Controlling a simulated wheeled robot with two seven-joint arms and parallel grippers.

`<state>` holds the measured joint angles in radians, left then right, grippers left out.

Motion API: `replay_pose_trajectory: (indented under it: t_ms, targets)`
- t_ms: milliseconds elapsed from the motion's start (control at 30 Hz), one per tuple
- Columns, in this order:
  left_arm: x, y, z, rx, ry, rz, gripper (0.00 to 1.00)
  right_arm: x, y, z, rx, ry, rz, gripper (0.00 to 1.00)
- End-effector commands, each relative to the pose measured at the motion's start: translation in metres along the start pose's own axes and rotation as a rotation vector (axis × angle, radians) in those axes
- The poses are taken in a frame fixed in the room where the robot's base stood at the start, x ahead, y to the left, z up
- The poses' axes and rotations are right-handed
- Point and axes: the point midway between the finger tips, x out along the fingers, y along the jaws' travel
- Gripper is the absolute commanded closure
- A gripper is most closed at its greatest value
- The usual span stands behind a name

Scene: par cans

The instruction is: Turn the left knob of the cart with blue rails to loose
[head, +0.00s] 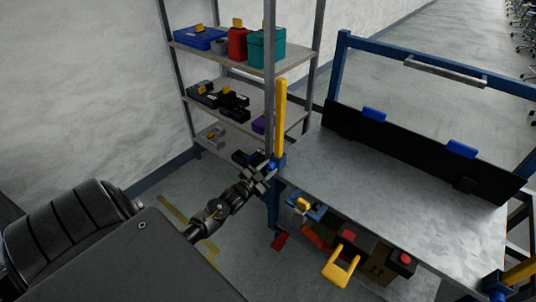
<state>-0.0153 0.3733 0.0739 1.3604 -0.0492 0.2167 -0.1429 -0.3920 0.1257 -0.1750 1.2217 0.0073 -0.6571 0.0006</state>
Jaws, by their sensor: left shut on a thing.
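The cart with blue rails has a grey metal top (400,205) and stands on the right. At its near left corner a blue collar (280,161) sits at the foot of an upright yellow bar (280,115). My left gripper (266,172) is at this collar, with its jaws shut on the left knob, which the fingers mostly hide. I cannot tell the knob's turn angle. My right gripper is not in view.
A grey shelf rack (240,60) with boxes and cases stands behind the gripper. Another blue collar (494,285) is at the near right corner.

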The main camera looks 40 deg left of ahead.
Motion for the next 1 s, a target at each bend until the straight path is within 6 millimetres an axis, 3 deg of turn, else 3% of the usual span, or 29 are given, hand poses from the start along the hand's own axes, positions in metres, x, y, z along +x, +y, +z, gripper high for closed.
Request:
replay_pose_trajectory:
  t_ms: [400,933,967,1000]
  targets:
    - [0.0,-0.001,0.001,-0.175,-0.003,-0.001,0.93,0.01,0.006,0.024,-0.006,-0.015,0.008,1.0]
    - [0.0,0.0,0.001,-0.197,-0.003,0.0,0.93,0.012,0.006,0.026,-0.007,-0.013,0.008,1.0]
    - [0.0,0.0,0.001,-0.197,-0.003,0.0,0.69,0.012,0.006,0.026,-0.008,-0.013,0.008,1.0]
    - [0.0,0.0,0.001,-0.197,-0.003,0.0,0.63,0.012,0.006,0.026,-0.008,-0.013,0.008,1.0]
